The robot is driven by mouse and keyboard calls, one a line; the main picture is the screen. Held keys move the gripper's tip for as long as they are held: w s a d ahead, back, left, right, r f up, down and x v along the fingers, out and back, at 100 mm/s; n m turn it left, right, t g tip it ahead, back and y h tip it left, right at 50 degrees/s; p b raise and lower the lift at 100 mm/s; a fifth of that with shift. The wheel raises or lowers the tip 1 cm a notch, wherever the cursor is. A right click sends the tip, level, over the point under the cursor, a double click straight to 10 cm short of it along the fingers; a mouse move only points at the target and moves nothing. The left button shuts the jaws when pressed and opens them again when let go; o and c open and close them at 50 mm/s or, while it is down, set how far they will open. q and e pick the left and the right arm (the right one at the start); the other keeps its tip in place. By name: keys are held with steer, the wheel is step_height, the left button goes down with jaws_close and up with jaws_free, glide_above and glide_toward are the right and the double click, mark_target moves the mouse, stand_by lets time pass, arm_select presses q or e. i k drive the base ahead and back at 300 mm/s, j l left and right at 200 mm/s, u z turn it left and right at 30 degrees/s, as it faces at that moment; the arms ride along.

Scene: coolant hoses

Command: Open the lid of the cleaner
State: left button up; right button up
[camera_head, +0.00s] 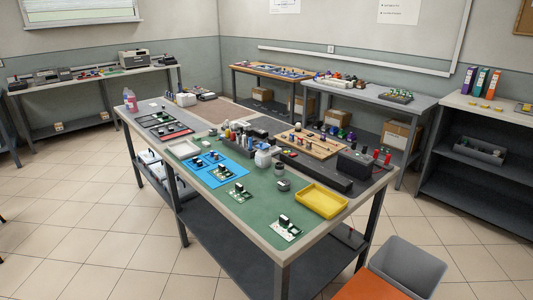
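I cannot tell for certain which thing is the cleaner. A dark box (356,164) stands at the right end of the main workbench (254,232); whether it has a lid is too small to tell. A small white container (262,158) stands near the bench's middle. Bottles with pink contents (130,101) stand at its far left end. Neither of my grippers shows in the head view.
A yellow tray (321,200), a blue mat (217,169) and several small circuit boards (286,228) lie on the green bench top. A grey bin (408,267) and an orange surface (364,288) are at the bottom right. Tiled floor is clear at left.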

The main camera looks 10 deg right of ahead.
mark_target(262, 145)
steer(key=k+z, duration=0.1)
steer(key=z, duration=0.35)
steer(key=k+z, duration=0.1)
steer(key=z, duration=0.35)
steer(key=k+l+z, duration=0.1)
steer(key=z, duration=0.35)
steer(key=i+j+z, duration=0.15)
steer(key=j, duration=0.35)
steer(key=i+j+z, duration=0.15)
steer(key=j, duration=0.4)
steer(key=i+j+z, duration=0.2)
steer(key=j, duration=0.35)
steer(key=j+z, duration=0.15)
steer(key=j, duration=0.4)
